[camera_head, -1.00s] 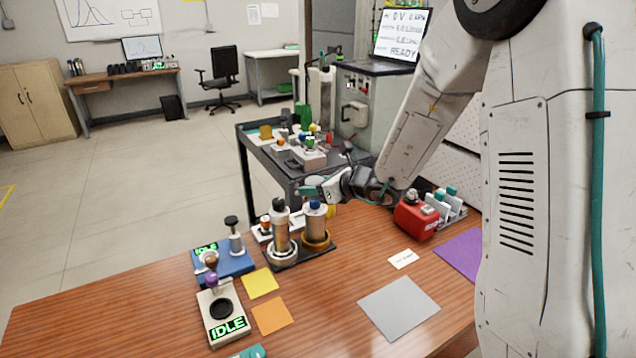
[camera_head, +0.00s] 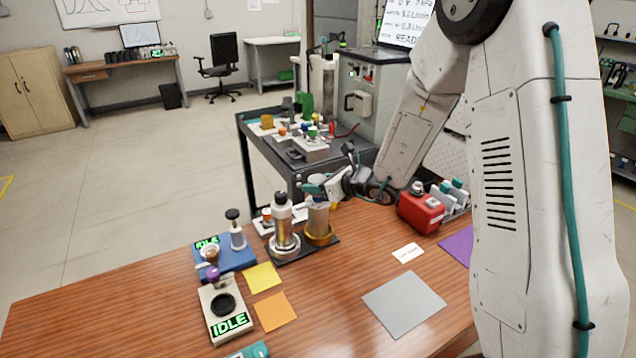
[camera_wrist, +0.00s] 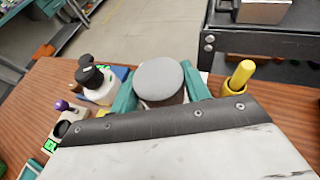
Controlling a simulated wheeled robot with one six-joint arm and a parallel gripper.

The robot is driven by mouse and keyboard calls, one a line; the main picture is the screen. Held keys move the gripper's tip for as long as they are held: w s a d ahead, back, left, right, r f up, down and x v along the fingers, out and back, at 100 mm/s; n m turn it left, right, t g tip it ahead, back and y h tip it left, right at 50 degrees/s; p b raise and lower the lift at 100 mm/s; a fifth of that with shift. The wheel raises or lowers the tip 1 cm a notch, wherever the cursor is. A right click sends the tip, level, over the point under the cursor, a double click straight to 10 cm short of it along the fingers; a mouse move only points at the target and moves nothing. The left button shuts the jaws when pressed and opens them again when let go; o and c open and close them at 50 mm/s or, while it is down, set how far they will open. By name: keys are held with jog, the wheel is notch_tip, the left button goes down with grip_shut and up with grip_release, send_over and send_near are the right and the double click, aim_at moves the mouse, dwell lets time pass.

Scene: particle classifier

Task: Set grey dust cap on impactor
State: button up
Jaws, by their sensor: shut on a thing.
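My gripper (camera_head: 314,189) is over the black stand (camera_head: 290,253), close to the top of the right-hand metal cylinder (camera_head: 318,220), which stands in a gold ring. In the wrist view its teal fingers (camera_wrist: 160,90) are shut on a round piece with a flat grey top and darker side, seemingly the grey dust cap (camera_wrist: 158,76). In the head view the fingers largely hide this piece. I cannot tell whether it touches the cylinder. A second metal cylinder (camera_head: 283,225), with a pale shoulder and dark top, stands upright in a silver ring to the left.
A yellow post (camera_wrist: 238,78) stands close right of the fingers in the wrist view. A blue device (camera_head: 225,258) and an IDLE-marked device (camera_head: 222,306) are at left. A red box (camera_head: 421,212) is at right.

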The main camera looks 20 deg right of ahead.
jog(key=shift+f, duration=0.45)
jog(key=o, duration=0.9)
jog(key=shift+o, duration=0.2)
jog(key=shift+r, duration=0.1)
